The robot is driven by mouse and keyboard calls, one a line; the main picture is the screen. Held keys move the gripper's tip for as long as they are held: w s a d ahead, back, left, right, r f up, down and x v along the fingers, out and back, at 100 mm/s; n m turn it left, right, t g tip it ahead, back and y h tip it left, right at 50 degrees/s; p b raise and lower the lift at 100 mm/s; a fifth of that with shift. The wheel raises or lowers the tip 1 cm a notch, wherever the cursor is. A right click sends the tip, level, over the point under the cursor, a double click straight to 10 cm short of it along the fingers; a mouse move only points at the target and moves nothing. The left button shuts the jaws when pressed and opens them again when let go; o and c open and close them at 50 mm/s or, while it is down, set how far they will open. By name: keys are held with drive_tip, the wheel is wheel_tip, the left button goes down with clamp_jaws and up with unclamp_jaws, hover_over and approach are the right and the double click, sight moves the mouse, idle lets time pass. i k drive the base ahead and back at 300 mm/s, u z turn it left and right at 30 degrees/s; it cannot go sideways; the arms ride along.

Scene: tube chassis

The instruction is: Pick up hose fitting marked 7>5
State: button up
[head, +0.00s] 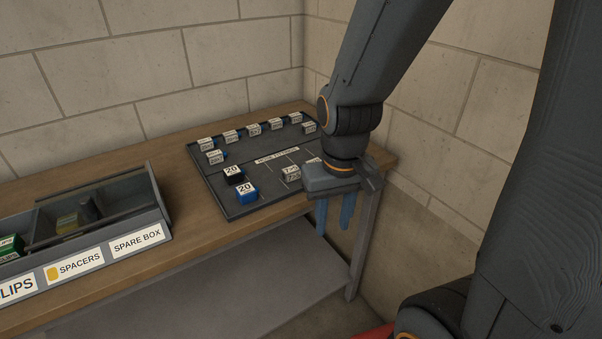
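A small grey fitting (291,175) with a white label stands on the dark tray (230,209), just left of my gripper. Its label seems to start with 7, but the full marking is too small to read surely. Another pale label shows partly beside my gripper, which hides what lies behind it. My gripper (335,217) points down with its two blue fingers apart and nothing visible between them. It appears in front of the tray's right side, near the table's front edge.
Two blocks marked 20, one black (234,176) and one blue (246,193), stand at the tray's left. Several labelled fittings line its back. A sectioned bin (100,245) with SPACERS and SPARE BOX labels sits left on the wooden table (190,235). Block walls stand behind and right.

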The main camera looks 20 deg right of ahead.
sight(290, 174)
drive_tip(key=z, duration=0.05)
drive_tip(key=k, duration=0.5)
drive_tip(key=z, duration=0.4)
drive_tip(key=i, duration=0.5)
drive_tip(key=u, duration=1.45)
drive_tip(key=i, duration=0.5)
